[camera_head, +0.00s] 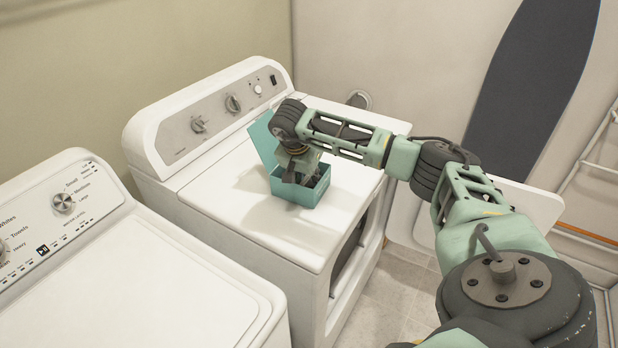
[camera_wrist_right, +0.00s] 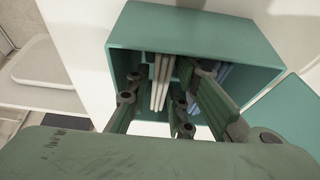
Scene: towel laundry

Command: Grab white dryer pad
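A teal box (camera_head: 312,193) with its lid (camera_head: 262,143) raised stands on top of the white dryer. My right gripper (camera_head: 297,178) points down into the box. In the right wrist view, thin white pads (camera_wrist_right: 157,82) stand on edge inside the box (camera_wrist_right: 200,35). The fingers of my right gripper (camera_wrist_right: 165,85) are apart, one on each side of the white pads; whether either touches them I cannot tell. Light blue pads (camera_wrist_right: 223,73) stand to the right, partly hidden by a finger. My left gripper is not in view.
The dryer (camera_head: 225,205) has clear white top surface around the box and a raised control panel (camera_head: 215,115) behind. A white washer (camera_head: 150,290) stands at the front left. A dark ironing board (camera_head: 530,85) is at the right wall.

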